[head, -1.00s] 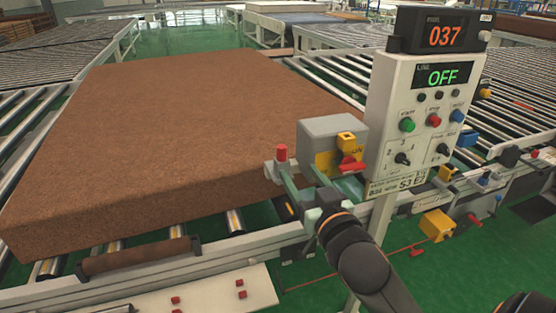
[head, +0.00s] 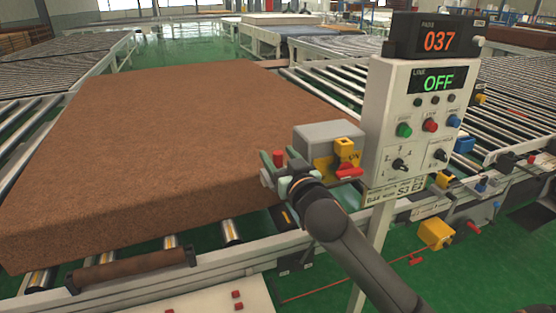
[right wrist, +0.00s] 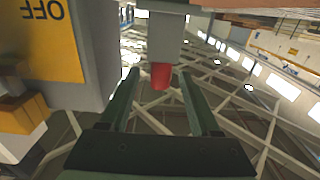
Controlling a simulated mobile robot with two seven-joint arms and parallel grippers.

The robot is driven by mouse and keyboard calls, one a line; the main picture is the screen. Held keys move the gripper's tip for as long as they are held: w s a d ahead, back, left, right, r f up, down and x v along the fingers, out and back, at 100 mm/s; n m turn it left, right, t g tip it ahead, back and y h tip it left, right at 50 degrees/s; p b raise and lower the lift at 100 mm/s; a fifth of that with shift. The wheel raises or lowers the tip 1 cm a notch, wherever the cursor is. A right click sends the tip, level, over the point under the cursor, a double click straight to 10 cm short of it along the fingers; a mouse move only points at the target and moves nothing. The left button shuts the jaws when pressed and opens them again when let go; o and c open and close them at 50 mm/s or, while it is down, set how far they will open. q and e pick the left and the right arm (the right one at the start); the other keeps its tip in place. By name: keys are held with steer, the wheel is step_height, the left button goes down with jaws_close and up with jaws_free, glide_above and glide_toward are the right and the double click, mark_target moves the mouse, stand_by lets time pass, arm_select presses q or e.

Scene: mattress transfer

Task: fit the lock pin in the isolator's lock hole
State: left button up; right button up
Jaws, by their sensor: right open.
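In the right wrist view the red end of the pin (right wrist: 161,77) sticks out of a grey holder (right wrist: 166,40). The open fingers of my right gripper (right wrist: 158,88) stand on either side of it, with gaps visible. The isolator (head: 328,134) is a grey box with a yellow plate, a red handle (head: 349,172) and a yellow block (head: 344,147). Its yellow OFF plate (right wrist: 48,40) shows upside down in the right wrist view. I cannot make out the lock hole.
A brown mattress (head: 170,140) lies on the roller conveyor left of my right gripper. A control panel (head: 415,125) reading 037 and OFF stands close on the right. A yellow box (head: 436,235) sits low at the right. Green floor shows below.

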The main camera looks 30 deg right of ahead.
steer(key=shift+w+d, duration=0.1)
steer(key=shift+w, duration=0.3)
jaws_close()
stand_by(0.4)
